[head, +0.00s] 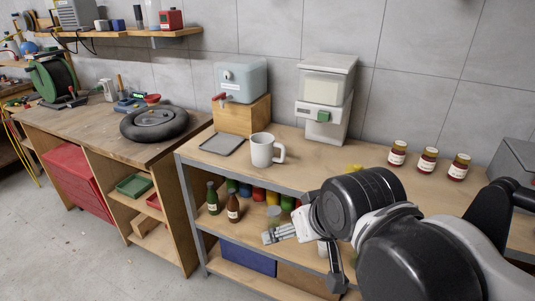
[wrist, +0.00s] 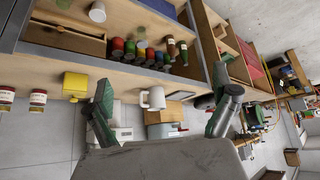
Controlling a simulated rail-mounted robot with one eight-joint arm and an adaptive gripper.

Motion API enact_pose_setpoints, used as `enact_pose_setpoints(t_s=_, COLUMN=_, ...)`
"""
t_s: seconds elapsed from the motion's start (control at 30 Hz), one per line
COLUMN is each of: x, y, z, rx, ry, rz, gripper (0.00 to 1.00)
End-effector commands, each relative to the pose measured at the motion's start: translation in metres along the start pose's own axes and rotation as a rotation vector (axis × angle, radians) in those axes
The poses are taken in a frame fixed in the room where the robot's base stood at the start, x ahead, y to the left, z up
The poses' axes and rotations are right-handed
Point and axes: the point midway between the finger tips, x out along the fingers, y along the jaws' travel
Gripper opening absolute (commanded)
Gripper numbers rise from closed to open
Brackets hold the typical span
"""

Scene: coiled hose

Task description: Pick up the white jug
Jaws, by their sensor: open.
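The white jug (head: 262,151) stands upright on the wooden top of the metal-framed bench, its handle to the right in the head view. It also shows in the wrist view (wrist: 156,98), between the fingers in the picture but some way beyond them, with its handle to the left. My gripper (head: 302,260) is in front of the bench, to the right of the jug and lower in the head picture. Its fingers are spread wide and empty, as the wrist view also shows (wrist: 163,84). Nothing hides the jug.
A grey tray (head: 221,143) lies left of the jug. Behind stand a grey-blue box on a wooden block (head: 241,115) and a white dispenser (head: 325,100). Several jars (head: 428,160) stand at right. A yellow box (wrist: 76,84) sits nearby. Bottles (head: 233,207) and cans fill the shelf below.

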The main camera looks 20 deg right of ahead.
Motion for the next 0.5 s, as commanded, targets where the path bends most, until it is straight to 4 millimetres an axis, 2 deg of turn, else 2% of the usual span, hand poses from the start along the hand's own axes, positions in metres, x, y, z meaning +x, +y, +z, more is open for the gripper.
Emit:
enact_pose_setpoints(t_s=0.17, x=0.000, y=0.000, z=-0.001, rx=0.000, ry=0.000, rz=0.000, gripper=0.93)
enact_pose_setpoints(t_s=0.27, x=-0.002, y=0.001, z=-0.011, rx=0.000, ry=-0.005, rz=0.001, gripper=0.93)
enact_pose_setpoints(t_s=0.37, x=-0.006, y=0.002, z=-0.033, rx=-0.001, ry=-0.014, rz=0.002, gripper=0.93)
enact_pose_setpoints(t_s=0.5, x=-0.008, y=0.006, z=-0.076, rx=-0.002, ry=-0.036, rz=0.003, gripper=0.93)
